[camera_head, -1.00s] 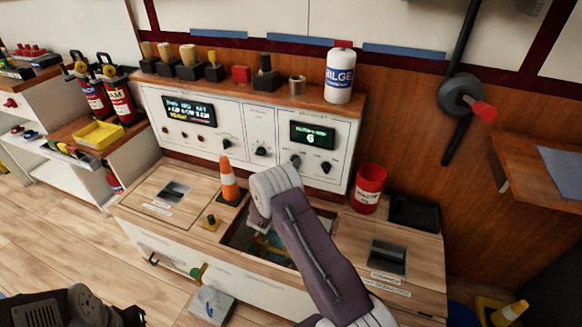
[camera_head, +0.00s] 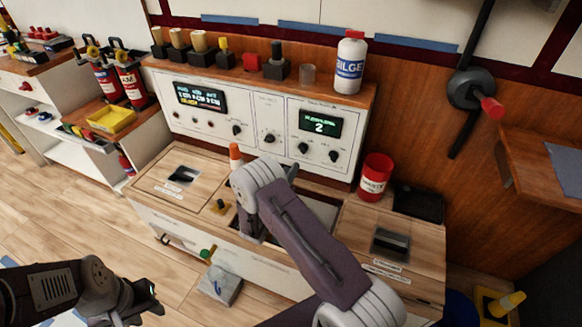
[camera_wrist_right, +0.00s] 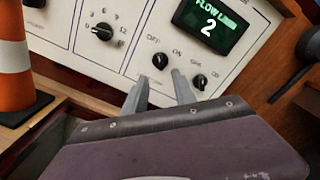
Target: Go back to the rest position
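My left gripper (camera_head: 157,298) is at the lower left in the head view, low in front of the console. Its fingers look apart with nothing between them. My right arm crosses in front of the console, and in the head view its forearm hides most of the right gripper. In the right wrist view the two fingers of my right gripper (camera_wrist_right: 160,78) stand apart and empty, pointing toward the knobs below the display (camera_wrist_right: 211,18) that reads 2. I cannot see them touching any knob.
An orange cone (camera_head: 236,156) stands beside my right arm, partly hidden; it also shows in the wrist view (camera_wrist_right: 12,60). A red waste can (camera_head: 375,178) stands to the right. A white bilge bottle (camera_head: 350,63) is on the upper shelf. A grey box (camera_head: 220,284) is near my left gripper.

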